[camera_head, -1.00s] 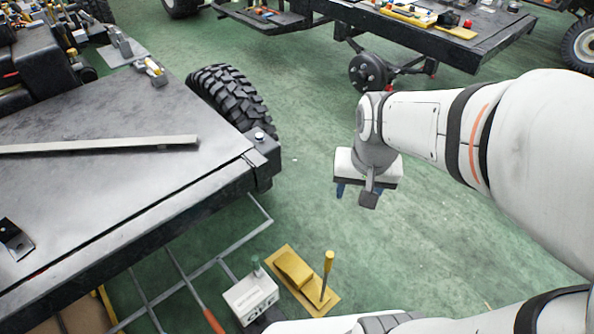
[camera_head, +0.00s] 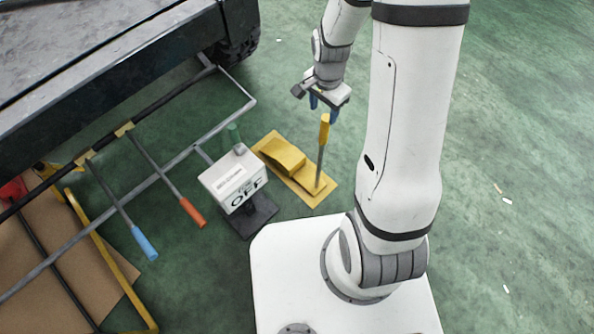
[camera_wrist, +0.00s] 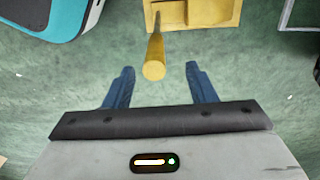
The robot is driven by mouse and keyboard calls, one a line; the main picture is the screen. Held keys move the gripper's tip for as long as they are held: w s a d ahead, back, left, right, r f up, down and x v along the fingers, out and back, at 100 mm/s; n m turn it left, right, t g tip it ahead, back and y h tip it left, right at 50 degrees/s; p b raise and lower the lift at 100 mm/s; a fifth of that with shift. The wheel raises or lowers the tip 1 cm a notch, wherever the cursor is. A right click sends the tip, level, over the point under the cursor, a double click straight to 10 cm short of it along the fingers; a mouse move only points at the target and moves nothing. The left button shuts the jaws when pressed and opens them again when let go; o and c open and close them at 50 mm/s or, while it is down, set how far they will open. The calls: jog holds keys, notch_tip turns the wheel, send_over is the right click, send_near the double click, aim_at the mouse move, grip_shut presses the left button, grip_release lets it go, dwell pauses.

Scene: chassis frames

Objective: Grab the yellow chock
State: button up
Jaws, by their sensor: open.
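The yellow chock (camera_head: 283,153) lies on the green floor in the head view, a wedge on a flat yellow plate. A thin upright rod with a yellow grip (camera_head: 324,128) rises from its right end. My gripper (camera_head: 323,109) hangs just above the top of this grip, fingers pointing down. In the wrist view, the yellow grip (camera_wrist: 154,70) stands end-on just ahead of and between my two blue fingertips (camera_wrist: 160,69), with nothing held. Part of the chock's yellow plate (camera_wrist: 205,12) shows at the top edge.
A white box marked OFF (camera_head: 232,182) stands close left of the chock. A grey tube frame with an orange-handled lever (camera_head: 192,212) and a blue-handled lever (camera_head: 144,243) lies further left. A dark vehicle bed (camera_head: 110,75) fills the upper left.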

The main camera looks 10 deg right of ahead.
aim_at(325, 125)
jog(key=f+b, duration=0.1)
jog(key=f, duration=0.1)
jog(key=f+b, duration=0.1)
jog(key=f, duration=0.2)
jog(key=d+f+b, duration=0.1)
jog(key=f, duration=0.1)
jog(key=shift+s+f+b, duration=0.15)
jog(key=shift+b, duration=0.25)
grip_shut()
dwell(1.0)
